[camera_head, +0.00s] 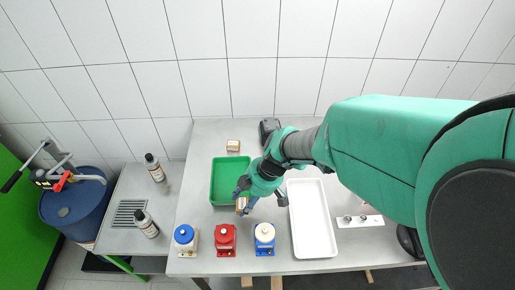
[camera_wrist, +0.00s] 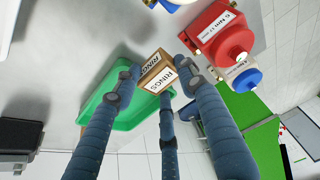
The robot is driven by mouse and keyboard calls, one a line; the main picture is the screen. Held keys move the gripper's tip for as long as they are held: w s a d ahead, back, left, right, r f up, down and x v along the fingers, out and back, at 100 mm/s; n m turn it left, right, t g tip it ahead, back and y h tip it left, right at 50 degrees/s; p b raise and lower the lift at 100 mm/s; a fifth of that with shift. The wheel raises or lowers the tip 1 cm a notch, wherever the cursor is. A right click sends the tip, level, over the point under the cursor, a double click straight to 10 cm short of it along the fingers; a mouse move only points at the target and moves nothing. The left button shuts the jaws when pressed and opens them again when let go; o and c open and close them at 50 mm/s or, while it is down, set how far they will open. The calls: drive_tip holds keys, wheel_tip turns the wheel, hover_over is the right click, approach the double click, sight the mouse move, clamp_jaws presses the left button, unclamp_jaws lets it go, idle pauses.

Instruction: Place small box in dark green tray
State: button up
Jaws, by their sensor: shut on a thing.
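A small brown box (camera_head: 241,204) with white labels reading RINGS is held by my gripper (camera_head: 243,195). In the wrist view the box (camera_wrist: 157,72) sits between the blue fingers of my gripper (camera_wrist: 160,82), which are shut on it. The green tray (camera_head: 217,199) lies on the table, and the box is at its front right corner in the head view. In the wrist view the tray (camera_wrist: 125,115) shows behind the fingers and partly under the box. The height of the box above the tray is hard to tell.
A second small box (camera_head: 233,146) lies behind the tray. Blue-, red- and white-topped pump parts (camera_head: 225,240) stand along the front edge. A white tray (camera_head: 310,225) lies to the right, partly behind my arm.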

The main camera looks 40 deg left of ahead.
drive_tip(key=w+a, duration=0.2)
drive_tip(key=a, duration=0.2)
drive_tip(key=w+a+f, duration=0.1)
drive_tip(key=w+a, duration=0.1)
drive_tip(key=a, duration=0.2)
drive_tip(key=w+a, duration=0.2)
drive_tip(key=a, duration=0.3)
drive_tip(key=shift+w+f+b, duration=0.2)
drive_tip(key=shift+w+b, duration=0.1)
drive_tip(key=shift+b, duration=0.1)
drive_tip(key=shift+f+b, duration=0.3)
drive_tip(key=shift+f, duration=1.4)
drive_tip(key=shift+f, duration=0.15)
drive_tip(key=o, duration=1.2)
drive_tip(key=shift+c, duration=0.2)
